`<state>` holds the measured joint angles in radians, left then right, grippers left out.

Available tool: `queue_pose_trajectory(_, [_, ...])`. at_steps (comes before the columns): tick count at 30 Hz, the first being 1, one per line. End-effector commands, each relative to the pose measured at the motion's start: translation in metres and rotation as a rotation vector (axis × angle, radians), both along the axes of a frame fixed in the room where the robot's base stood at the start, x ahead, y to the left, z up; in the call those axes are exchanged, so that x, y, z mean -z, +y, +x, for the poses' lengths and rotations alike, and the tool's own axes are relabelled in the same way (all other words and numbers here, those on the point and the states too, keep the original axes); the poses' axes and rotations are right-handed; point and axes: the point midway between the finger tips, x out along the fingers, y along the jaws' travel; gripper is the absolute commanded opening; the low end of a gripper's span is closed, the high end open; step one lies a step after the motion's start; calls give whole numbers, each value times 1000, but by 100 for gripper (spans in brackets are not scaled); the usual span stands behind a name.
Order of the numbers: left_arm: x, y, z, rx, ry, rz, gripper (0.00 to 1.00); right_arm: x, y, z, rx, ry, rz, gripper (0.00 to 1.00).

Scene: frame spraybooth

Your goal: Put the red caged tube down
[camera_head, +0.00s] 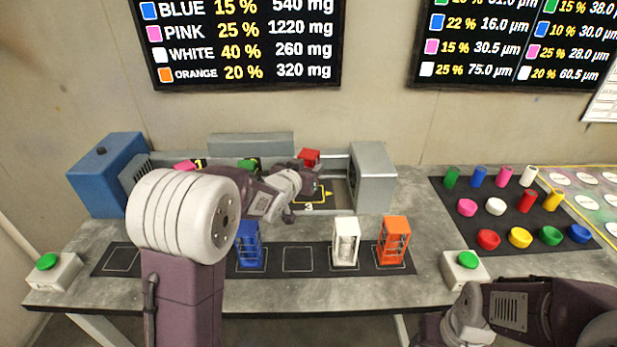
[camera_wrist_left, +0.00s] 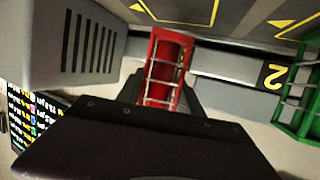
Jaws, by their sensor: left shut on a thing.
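The red caged tube (camera_head: 309,157) is at the back of the table, by the floor mark 3 of the grey fixture. In the left wrist view the red caged tube (camera_wrist_left: 166,72) stands between my left fingers, its cage bars facing me. My left gripper (camera_head: 308,182) is shut on it. The gripper hides its lower part in the head view, so I cannot tell whether its base touches the fixture floor. My right gripper (camera_head: 431,330) is at the bottom edge, partly cut off, and its fingers are not clear.
A green caged tube (camera_wrist_left: 296,95) and a pink one (camera_head: 185,165) stand in the fixture, left of the red one in the head view. A grey block (camera_head: 372,178) closes its right end. Blue (camera_head: 249,245), white (camera_head: 346,243) and orange (camera_head: 393,242) caged tubes stand on the front mat.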

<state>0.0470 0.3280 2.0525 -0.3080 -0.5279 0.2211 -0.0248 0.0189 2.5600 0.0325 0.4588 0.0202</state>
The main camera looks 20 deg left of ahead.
Motion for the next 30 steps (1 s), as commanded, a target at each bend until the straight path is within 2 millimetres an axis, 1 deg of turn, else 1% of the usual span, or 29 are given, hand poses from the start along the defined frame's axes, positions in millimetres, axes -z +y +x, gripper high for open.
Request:
queue_pose_trajectory(1, [14,0,0,0,2,-1,0,7,0,0,0,0,0,65])
queue_pose_trajectory(3, [27,0,0,0,2,-1,0,11,0,0,0,0,0,65])
queue_pose_trajectory(4, [30,0,0,0,2,0,0,12,0,0,0,0,0,65])
queue_pose_trajectory(11, [29,0,0,0,-2,1,0,10,0,0,0,0,0,65])
queue_pose_trajectory(15, [34,0,0,0,-2,1,0,15,0,0,0,0,0,65])
queue_pose_trajectory(16, [34,0,0,0,0,0,49,14,0,0,0,0,0,65])
queue_pose_trajectory(18, [33,0,0,0,0,0,65,13,0,0,0,0,0,65])
queue_pose_trajectory(26, [33,0,0,-1,1,0,65,13,0,0,0,0,0,65])
queue_pose_trajectory(30, [26,0,-2,-1,0,0,65,8,0,0,0,0,0,65])
